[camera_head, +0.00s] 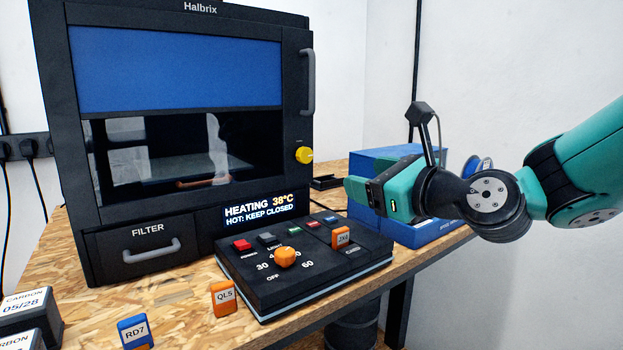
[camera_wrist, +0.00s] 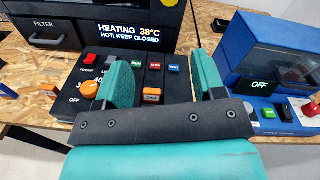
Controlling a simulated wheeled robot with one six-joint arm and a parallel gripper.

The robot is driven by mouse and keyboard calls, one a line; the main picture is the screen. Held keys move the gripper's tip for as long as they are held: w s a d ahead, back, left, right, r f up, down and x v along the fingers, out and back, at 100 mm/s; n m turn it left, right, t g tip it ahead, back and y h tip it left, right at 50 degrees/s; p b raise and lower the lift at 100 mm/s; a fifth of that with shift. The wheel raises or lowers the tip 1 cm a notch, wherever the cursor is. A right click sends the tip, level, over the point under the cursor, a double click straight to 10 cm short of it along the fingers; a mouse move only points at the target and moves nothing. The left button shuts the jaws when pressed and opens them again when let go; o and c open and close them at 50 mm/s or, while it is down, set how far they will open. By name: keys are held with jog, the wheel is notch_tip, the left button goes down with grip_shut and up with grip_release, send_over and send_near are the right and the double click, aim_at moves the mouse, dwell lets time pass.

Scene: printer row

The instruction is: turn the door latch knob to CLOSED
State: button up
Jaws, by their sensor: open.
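The door latch knob (camera_head: 304,155) is a yellow knob on the right side of the black Halbrix printer's front (camera_head: 60,160), below the door's grey handle (camera_head: 308,82). The printer door looks shut. The knob's setting is too small to read.
A black control box (camera_head: 320,270) with an orange dial (camera_head: 285,257) and coloured buttons stands before the printer. Its display (camera_head: 260,212) reads HEATING 38°C, HOT: KEEP CLOSED. A blue machine (camera_head: 430,232) stands at right. Orange tag QL5 (camera_head: 223,298) and blue tag RD7 (camera_head: 134,332) stand in front.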

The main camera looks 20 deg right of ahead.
jog(key=m, duration=0.1)
jog(key=p, duration=1)
send_near(307, 156)
jog(key=shift+m+t, duration=0.3)
jog(key=p+x, duration=0.7)
jog(key=p, duration=0.2)
jog(key=shift+w+a, duration=0.1)
jog(key=shift+w+a+f+p, duration=0.15)
jog(key=shift+w+f+p, duration=0.05)
jog(key=shift+w+p, duration=0.3)
jog(key=c, duration=0.9)
